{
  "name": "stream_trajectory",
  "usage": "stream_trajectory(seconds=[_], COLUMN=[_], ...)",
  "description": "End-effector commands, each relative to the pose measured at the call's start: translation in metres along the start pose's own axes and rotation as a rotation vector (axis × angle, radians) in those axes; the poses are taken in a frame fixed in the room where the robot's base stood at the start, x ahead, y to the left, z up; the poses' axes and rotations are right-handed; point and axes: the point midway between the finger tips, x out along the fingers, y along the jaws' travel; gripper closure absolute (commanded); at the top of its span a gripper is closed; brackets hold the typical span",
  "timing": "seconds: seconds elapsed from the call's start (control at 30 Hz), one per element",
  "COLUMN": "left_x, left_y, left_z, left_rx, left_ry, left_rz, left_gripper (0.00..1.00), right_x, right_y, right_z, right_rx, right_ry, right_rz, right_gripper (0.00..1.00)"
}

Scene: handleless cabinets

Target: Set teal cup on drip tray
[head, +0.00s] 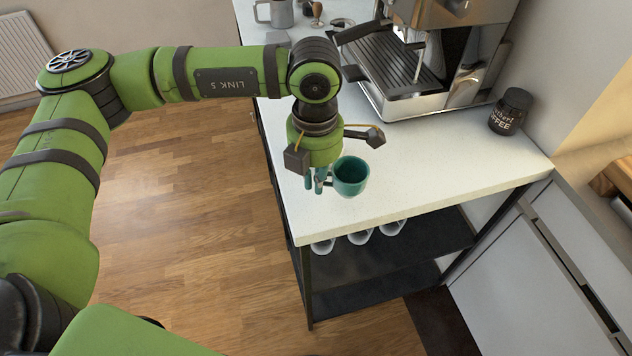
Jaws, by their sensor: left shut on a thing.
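The teal cup (350,178) is upright at the near part of the white counter, its open mouth facing up. My left gripper (319,183) comes down from above and is shut on the cup's left side, where the handle seems to be. I cannot tell whether the cup touches the counter or is held just above it. The drip tray (393,66) is the dark slatted grate at the base of the espresso machine (470,60), farther back on the counter. No cup stands on the visible part of the tray. My right gripper is not in view.
A dark coffee jar (510,111) stands on the counter (450,160) right of the machine. A metal pitcher (276,13) and a tamper (317,12) are at the back. The portafilter handle (362,31) juts left over the tray. White cups (360,236) sit on the shelf below.

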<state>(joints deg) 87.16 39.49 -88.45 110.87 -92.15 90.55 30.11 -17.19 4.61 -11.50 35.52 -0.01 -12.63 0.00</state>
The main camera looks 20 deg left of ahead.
Motion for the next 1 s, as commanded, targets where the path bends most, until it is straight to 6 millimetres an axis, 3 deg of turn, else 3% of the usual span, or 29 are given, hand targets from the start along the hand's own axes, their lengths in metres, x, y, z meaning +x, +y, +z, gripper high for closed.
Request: stream_trajectory(seconds=[0.17,0.4,0.87,0.9,0.93,1.0], left_x=[0.009,0.038,0.046,0.045,0.044,0.044], left_y=[0.002,0.002,0.002,0.002,0.002,0.002], left_z=[0.004,0.003,0.003,0.003,0.003,0.003], left_rx=[0.0,-0.001,-0.001,-0.002,-0.002,-0.002], left_ry=[0.002,0.001,-0.001,0.0,0.0,0.0], left_rz=[0.0,0.0,0.0,0.0,0.0,0.0], left_gripper=[1.0,1.0,1.0,0.82,0.7,0.66], right_x=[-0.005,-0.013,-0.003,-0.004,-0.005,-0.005], right_y=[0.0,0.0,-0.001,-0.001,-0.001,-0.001], right_z=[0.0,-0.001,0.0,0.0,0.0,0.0], right_rx=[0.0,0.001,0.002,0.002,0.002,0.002], right_ry=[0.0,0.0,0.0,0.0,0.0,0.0], right_rz=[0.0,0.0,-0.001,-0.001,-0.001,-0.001], right_gripper=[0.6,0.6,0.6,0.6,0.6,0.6])
